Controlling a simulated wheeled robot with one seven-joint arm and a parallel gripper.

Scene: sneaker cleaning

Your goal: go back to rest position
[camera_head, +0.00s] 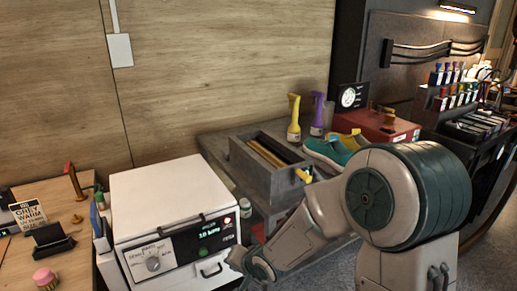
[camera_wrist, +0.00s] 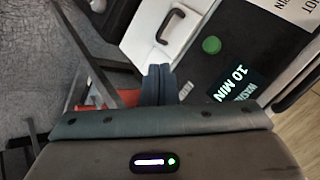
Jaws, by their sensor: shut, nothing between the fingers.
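My gripper (camera_head: 242,262) is low in front of the white washing machine (camera_head: 165,185), near the right part of its front. In the wrist view my gripper (camera_wrist: 158,72) has its two fingers together with nothing between them. The machine's dark panel carries a lit display reading 10 MIN (camera_head: 208,232) and a round green button (camera_head: 203,252). The green button also shows in the wrist view (camera_wrist: 211,45), apart from my fingertips. A small drawer handle (camera_wrist: 171,24) is beyond the fingertips.
A grey bench holds a grey box (camera_head: 265,178), yellow (camera_head: 294,118) and purple (camera_head: 317,115) spray bottles, and a teal sneaker (camera_head: 328,150). A small white jar (camera_head: 245,207) stands right of the machine. A wooden table (camera_head: 85,250) is at the left.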

